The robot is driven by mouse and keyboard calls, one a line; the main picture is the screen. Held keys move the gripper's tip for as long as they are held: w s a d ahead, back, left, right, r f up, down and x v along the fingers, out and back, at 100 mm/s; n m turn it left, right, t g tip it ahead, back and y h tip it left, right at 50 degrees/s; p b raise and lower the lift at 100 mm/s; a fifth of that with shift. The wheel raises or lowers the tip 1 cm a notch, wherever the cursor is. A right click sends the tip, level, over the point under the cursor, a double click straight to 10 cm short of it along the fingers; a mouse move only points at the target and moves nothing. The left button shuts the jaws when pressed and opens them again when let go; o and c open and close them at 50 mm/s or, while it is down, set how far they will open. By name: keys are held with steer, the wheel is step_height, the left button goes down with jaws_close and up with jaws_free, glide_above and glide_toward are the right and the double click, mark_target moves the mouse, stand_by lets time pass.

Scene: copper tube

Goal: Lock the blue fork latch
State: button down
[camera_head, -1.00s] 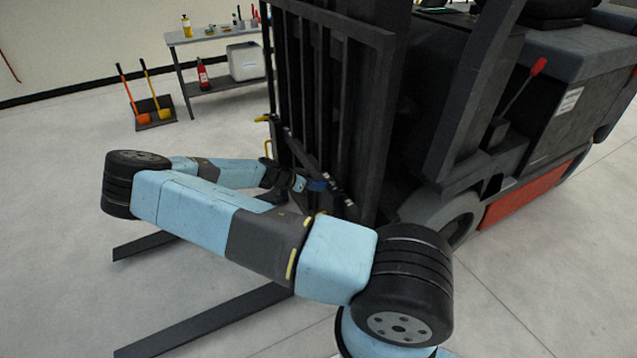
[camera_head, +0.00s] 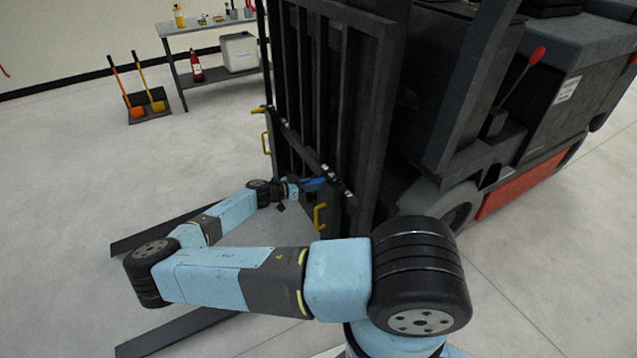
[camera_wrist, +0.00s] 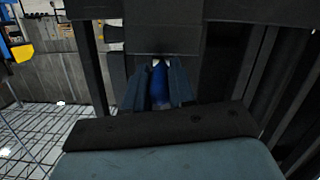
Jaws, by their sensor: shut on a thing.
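The blue fork latch (camera_head: 316,184) sits on the crossbar of the forklift's fork carriage (camera_head: 345,205). My gripper (camera_head: 304,185) reaches it from the left, at the end of my light blue arm. In the wrist view, the blue latch (camera_wrist: 159,83) stands between the two dark fingers of my gripper (camera_wrist: 158,90), which are shut on it. Its lower part is hidden by my wrist, and I cannot make out its exact position in its seat.
Yellow handles (camera_head: 320,217) are on the carriage, with others farther left (camera_head: 265,142). Two dark forks (camera_head: 175,232) extend low over the floor. The black mast frame (camera_head: 335,90) rises close behind the latch. A workbench (camera_head: 205,27) stands at the back.

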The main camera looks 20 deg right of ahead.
steer(key=shift+a+f, duration=0.15)
stand_by(0.4)
steer(key=c, duration=0.9)
jaws_free()
steer(key=shift+c, duration=0.2)
steer(key=v, duration=1.3)
steer(key=shift+a, duration=0.3)
